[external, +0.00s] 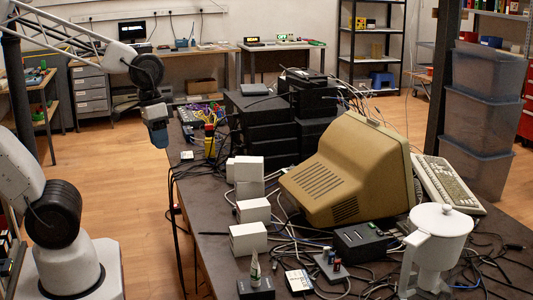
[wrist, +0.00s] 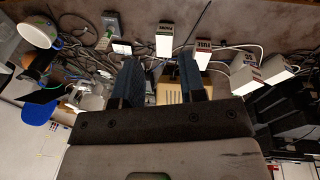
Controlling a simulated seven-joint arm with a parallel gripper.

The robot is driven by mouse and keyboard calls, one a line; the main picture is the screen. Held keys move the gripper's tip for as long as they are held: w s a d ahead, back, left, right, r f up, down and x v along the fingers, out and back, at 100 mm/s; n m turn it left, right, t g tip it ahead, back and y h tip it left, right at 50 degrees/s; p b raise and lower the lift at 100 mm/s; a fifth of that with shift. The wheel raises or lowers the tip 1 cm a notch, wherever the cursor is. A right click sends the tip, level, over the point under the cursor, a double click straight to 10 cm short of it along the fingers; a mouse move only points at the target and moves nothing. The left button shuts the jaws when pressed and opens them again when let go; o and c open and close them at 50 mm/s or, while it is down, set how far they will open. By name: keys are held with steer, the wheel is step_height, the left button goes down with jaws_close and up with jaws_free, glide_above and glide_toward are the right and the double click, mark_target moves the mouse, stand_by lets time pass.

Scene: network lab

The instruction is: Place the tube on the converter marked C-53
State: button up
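A small pale tube with a green part (external: 254,268) stands upright on a small black box (external: 256,290) at the front of the table in the external view. In the wrist view a small pale shape below a grey box (wrist: 113,20) may be this tube; it is too small to be sure. No C-53 mark is readable on any box, so I cannot tell which is that converter. My gripper (external: 158,138) hangs over the table's left side, well away from the tube. In the wrist view my gripper (wrist: 159,65) has its fingers apart, with nothing between them.
White boxes (external: 248,239) stand left of a beige monitor (external: 350,170). A black box (external: 362,240), a white-faced box (external: 299,281) and a white jug (external: 438,240) stand at the front right. Cables cover much of the table. Black equipment (external: 265,125) is stacked behind.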

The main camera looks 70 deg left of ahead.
steer(key=shift+m+t+y, duration=0.7)
steer(key=shift+m+y, duration=0.2)
steer(key=shift+s+a+r, duration=1.1)
steer(key=shift+a+r, duration=0.15)
